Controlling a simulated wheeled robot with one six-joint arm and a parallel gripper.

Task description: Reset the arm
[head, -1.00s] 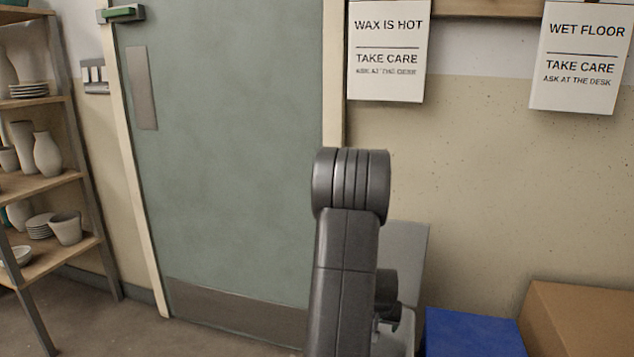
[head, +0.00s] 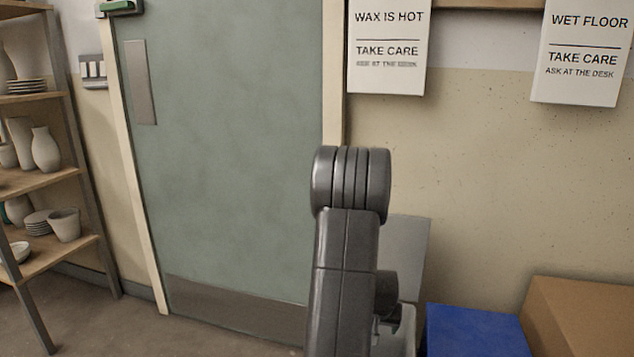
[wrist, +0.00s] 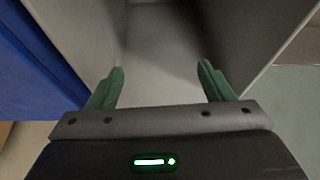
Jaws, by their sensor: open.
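My gripper (wrist: 160,85) shows in the wrist view with its two green fingers spread apart and nothing between them. It points into a grey, box-like space with pale walls on both sides. In the head view my dark arm rises in the middle, and my gripper is mostly hidden behind it, low and to the right of the arm.
A blue box (head: 474,332) and a cardboard box (head: 582,318) stand at the lower right. A grey panel (head: 408,262) is behind my arm. A green door (head: 230,150) fills the back. A shelf of pottery (head: 50,180) is at left. Floor is clear before the door.

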